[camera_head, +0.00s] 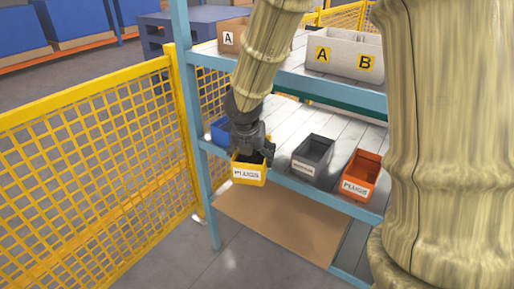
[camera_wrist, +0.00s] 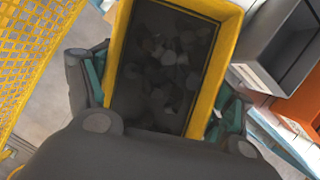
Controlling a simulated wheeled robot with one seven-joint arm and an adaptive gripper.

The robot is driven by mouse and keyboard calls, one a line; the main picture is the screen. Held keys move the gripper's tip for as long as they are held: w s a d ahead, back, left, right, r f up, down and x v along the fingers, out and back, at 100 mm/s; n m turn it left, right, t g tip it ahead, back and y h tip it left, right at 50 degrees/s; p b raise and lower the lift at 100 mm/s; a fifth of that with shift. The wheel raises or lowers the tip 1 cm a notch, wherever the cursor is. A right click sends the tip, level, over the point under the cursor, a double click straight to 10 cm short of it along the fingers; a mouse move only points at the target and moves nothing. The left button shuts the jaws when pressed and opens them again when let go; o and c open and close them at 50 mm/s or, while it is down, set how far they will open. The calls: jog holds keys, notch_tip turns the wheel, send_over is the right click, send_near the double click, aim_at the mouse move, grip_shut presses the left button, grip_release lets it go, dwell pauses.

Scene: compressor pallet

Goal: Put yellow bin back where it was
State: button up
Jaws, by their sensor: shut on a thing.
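In the wrist view the yellow bin (camera_wrist: 228,50) sits between the two fingers (camera_wrist: 160,95), one on each side wall, with dark small pieces inside. I cannot tell whether its underside touches the shelf.
The blue bin (camera_head: 220,130) is left of it, partly hidden by my arm. A grey bin (camera_head: 313,157) and an orange bin (camera_head: 361,175) stand to the right. The upper shelf edge (camera_head: 290,75) is above. A yellow mesh fence (camera_head: 90,150) stands left.

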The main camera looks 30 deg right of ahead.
jog(key=w+d, duration=0.2)
jog(key=w+d+p, duration=0.1)
jog(key=w+d, duration=0.1)
jog(key=w, duration=0.1)
jog(key=w+d+f, duration=0.1)
jog(key=w+d, duration=0.2)
jog(key=shift+w, duration=0.15)
jog(key=shift+f, duration=1.75)
jog(key=o, duration=1.5)
jog(key=shift+f, duration=0.1)
jog(key=shift+o, duration=0.2)
jog(key=shift+a+r, duration=0.1)
jog(key=shift+r, duration=0.5)
jog(key=v, duration=1.1)
jog(key=shift+p, duration=0.45)
